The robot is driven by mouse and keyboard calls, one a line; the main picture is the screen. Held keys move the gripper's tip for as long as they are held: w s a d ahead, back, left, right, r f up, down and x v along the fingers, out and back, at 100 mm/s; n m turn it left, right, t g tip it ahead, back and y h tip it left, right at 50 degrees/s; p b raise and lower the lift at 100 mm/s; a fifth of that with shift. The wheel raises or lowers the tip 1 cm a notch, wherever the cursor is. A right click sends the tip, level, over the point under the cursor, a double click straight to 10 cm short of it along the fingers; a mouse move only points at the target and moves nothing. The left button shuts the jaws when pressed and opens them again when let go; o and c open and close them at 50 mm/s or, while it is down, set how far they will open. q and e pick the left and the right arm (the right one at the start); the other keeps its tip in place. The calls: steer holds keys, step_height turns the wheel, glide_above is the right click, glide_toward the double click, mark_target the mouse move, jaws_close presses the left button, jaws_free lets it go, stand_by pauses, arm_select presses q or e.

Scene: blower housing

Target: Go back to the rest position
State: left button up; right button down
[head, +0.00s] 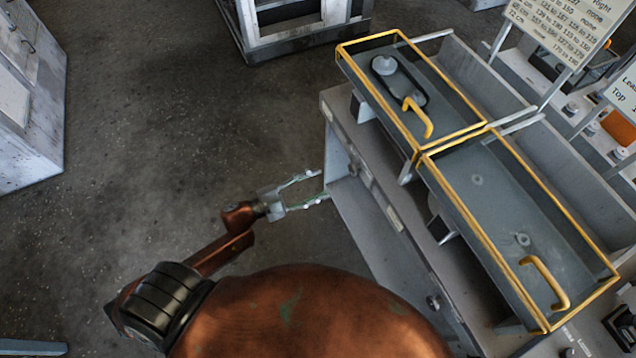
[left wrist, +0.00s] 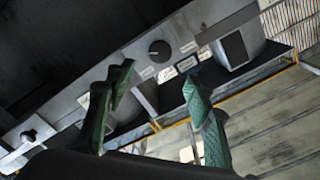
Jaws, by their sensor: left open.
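My left gripper (head: 312,188) is open and empty in the head view, just left of the grey workbench (head: 385,240). Its two green fingers also show spread apart in the left wrist view (left wrist: 160,95), with nothing between them. Behind them the wrist view shows a bench panel with a black knob (left wrist: 160,50). I cannot tell whether a fingertip touches the bench. My right gripper is in neither view.
Two yellow-edged covers with handles lie on the bench: a far one (head: 408,95) with a dark part under it and a near one (head: 500,225). Sign boards (head: 555,30) stand at the right. A white cabinet (head: 30,100) is at the left. Open floor (head: 180,110) lies between.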

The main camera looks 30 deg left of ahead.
arm_select(q)
steer(key=shift+f, duration=0.1)
steer(key=a+f+n+y, duration=0.3)
steer(key=a+f, duration=0.2)
steer(key=f, duration=0.4)
steer(key=a+f+n+y, duration=0.3)
steer(key=a+f, duration=0.2)
steer(key=f, duration=0.5)
steer(key=s+a+f+n+g+y, duration=0.25)
steer(key=s+f, duration=0.35)
steer(key=f, duration=0.4)
steer(key=s+a+f+n+g+y, duration=0.2)
steer(key=s+a+f, duration=0.25)
steer(key=f, duration=0.55)
steer(key=s+d+f+n+g+y, duration=0.1)
steer(key=s+f+n+g, duration=0.1)
steer(key=s+f, duration=0.65)
steer(key=s+d+f+n+g, duration=0.1)
steer(key=s+f+g, duration=0.2)
steer(key=s+f, duration=0.55)
steer(key=s+d+f+n+g, duration=0.1)
steer(key=s+d+g, duration=0.1)
steer(key=s, duration=0.8)
steer(key=s+d+f+n+g, duration=0.1)
steer(key=s+d+f+g, duration=0.1)
steer(key=s, duration=0.9)
steer(key=shift+d, duration=0.7)
steer(key=shift+f, duration=0.1)
